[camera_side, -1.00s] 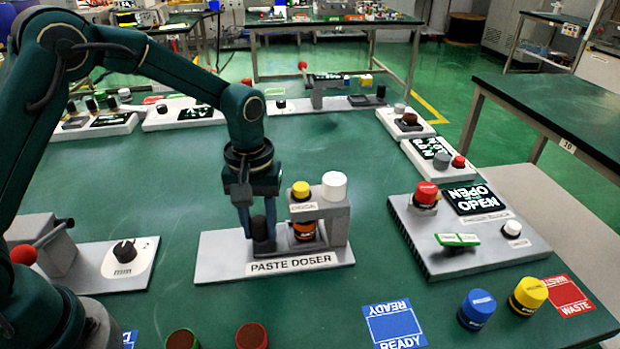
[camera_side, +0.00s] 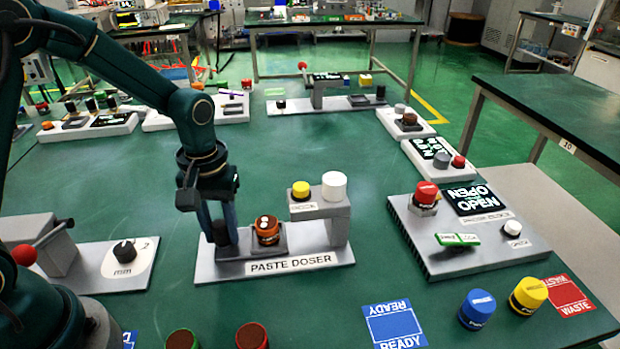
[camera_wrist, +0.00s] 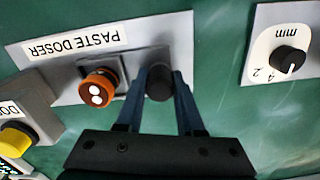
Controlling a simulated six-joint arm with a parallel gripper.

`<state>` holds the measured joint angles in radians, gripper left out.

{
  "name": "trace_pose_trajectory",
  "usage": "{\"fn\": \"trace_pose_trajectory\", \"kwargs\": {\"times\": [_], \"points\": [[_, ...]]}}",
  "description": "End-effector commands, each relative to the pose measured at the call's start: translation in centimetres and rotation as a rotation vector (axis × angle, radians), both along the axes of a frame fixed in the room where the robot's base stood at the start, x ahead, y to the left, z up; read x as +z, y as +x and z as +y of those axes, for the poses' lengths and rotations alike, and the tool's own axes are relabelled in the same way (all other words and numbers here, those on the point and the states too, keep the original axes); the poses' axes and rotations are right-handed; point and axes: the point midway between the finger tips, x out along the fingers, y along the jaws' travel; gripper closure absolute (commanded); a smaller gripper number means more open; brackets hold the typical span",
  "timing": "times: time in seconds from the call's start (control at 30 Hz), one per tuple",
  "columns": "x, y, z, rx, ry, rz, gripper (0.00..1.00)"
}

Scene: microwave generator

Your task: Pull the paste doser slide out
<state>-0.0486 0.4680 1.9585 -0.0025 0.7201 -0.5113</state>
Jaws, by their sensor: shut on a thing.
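The paste doser (camera_side: 335,256) is a grey base plate with a raised bridge (camera_side: 330,208) at its right, bearing a yellow button and a white cap. Its slide (camera_side: 282,243) shows left of the bridge, out in the open, with an orange-brown cup (camera_side: 267,231) with white dots on top sitting on it. My gripper (camera_side: 222,236) is shut on the slide's dark knob at the left end of the plate. In the wrist view the dark round knob (camera_wrist: 159,83) is between the two blue fingers (camera_wrist: 158,88), with the orange cup (camera_wrist: 99,88) beside it.
A panel with a dial (camera_side: 124,251) and a red-knobbed lever stand to the left. A control panel (camera_side: 470,240) with a red button is to the right. Blue (camera_side: 477,309) and yellow (camera_side: 528,296) jars stand at the front right, near READY and WASTE mats. Bare green table lies behind the doser.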

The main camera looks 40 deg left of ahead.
Motion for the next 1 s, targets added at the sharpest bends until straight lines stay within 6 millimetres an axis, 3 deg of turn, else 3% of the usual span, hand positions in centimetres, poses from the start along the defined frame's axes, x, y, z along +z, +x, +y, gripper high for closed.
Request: {"fn": "trace_pose_trajectory", "kwargs": {"times": [0.2, 0.57, 0.6, 0.67, 1.0], "points": [[0.1, -1.6, 2.0, 0.001, 0.004, -0.012, 1.00], [0.1, -2.2, 2.3, -0.001, 0.006, -0.003, 1.00], [0.0, -2.2, 2.3, 0.000, 0.005, -0.003, 0.59], [0.0, -2.2, 2.3, 0.000, 0.005, -0.003, 0.36], [0.1, -2.1, 2.1, -0.001, 0.003, -0.005, 0.33]]}}
